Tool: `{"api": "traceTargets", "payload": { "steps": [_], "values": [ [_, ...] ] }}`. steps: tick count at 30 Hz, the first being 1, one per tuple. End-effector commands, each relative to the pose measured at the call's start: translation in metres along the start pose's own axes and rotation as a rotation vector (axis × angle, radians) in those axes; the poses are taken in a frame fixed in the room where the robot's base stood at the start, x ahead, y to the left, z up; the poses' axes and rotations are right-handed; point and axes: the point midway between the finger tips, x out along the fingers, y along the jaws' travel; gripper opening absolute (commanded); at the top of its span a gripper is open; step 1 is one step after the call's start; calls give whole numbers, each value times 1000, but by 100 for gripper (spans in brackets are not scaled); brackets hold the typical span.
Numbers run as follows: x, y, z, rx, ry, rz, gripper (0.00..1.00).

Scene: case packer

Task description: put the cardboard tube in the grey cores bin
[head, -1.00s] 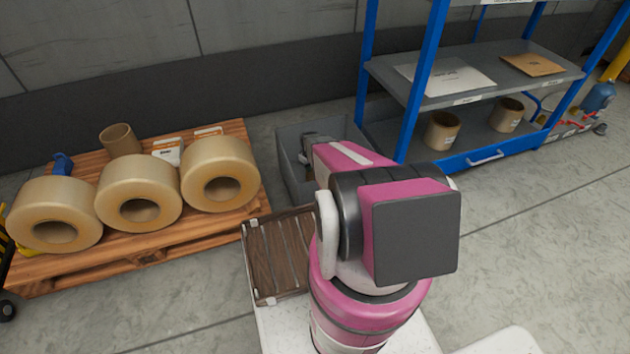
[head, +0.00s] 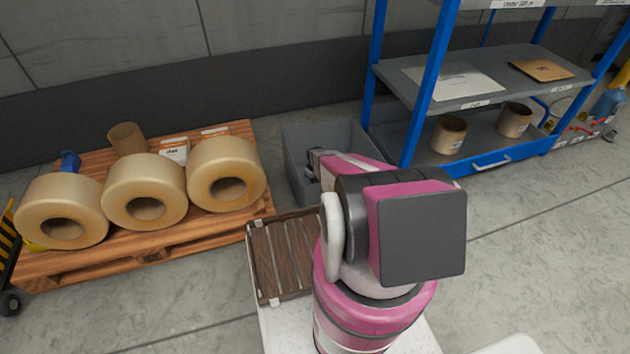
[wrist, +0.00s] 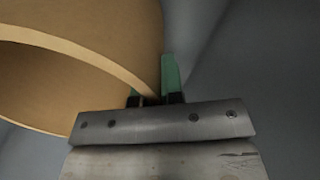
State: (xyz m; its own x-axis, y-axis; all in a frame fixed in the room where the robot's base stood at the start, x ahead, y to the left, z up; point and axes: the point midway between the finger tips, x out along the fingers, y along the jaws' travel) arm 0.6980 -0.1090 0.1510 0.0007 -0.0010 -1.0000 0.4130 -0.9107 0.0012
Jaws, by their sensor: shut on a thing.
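The cardboard tube (wrist: 125,30) is a wide brown ring at the upper left of the wrist view, with its open end showing. My gripper (wrist: 152,90) is shut on the tube's wall, one green finger showing beyond its edge. In the head view my gripper (head: 318,162) is over the grey cores bin (head: 297,168), near its left side. The held tube is hidden there behind my arm. Plain grey surfaces surround the tube in the wrist view. I cannot tell whether the tube touches the bin.
A wooden pallet (head: 185,233) at the left holds three big tape rolls (head: 145,170) and another brown tube (head: 127,138). A blue-framed shelf (head: 432,80) stands close to the bin's right, with two tubes (head: 449,135) on its lower deck. A slatted tray (head: 283,265) lies before the bin.

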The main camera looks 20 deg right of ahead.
Motion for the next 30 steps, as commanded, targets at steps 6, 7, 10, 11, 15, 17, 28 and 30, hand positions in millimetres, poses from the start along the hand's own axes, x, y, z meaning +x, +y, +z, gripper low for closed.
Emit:
{"api": "traceTargets", "payload": {
  "steps": [6,7,10,11,15,17,28,30],
  "values": [
    [0,0,0,0,0,0,34],
    [0,0,0,0,0,0,34],
    [0,0,0,0,0,0,34],
    [0,0,0,0,0,0,34],
    [-8,0,0,0,0,0,34],
    [-15,-1,1,0,0,0,34],
    [-87,-1,1,0,1,1,34],
    [-98,-1,2,0,1,1,34]
  ]
}}
